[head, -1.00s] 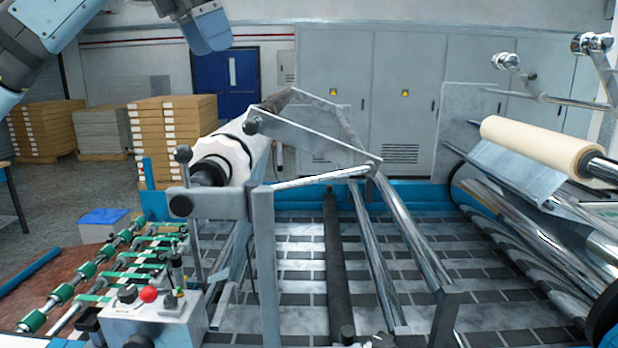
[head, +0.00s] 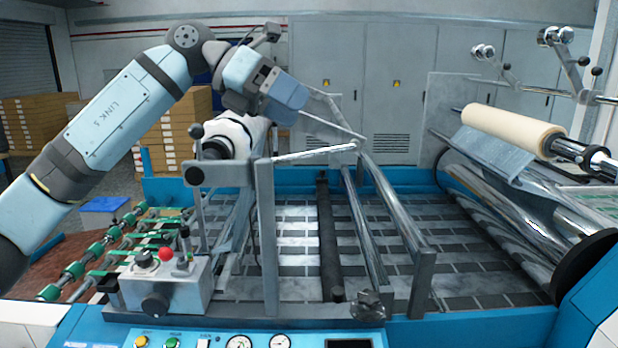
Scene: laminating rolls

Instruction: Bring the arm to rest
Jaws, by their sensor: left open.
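My left arm (head: 120,110) comes in from the left, bends at a raised joint and reaches over the left part of the machine. My left gripper (head: 288,97) is at its end, in front of or above the white roll (head: 228,138) and near the grey metal frame. The gripper is open and I see nothing held in it. Its fingertips are hard to make out, and I cannot tell whether it touches the roll or frame. My right arm and gripper are not in view.
A cream roll (head: 512,131) sits on a shaft at the right. A control box (head: 160,285) with a red button stands at the front left, beside green-wheeled rollers (head: 72,272). Stacked boards (head: 38,125) stand behind. The slatted bed (head: 385,240) is open.

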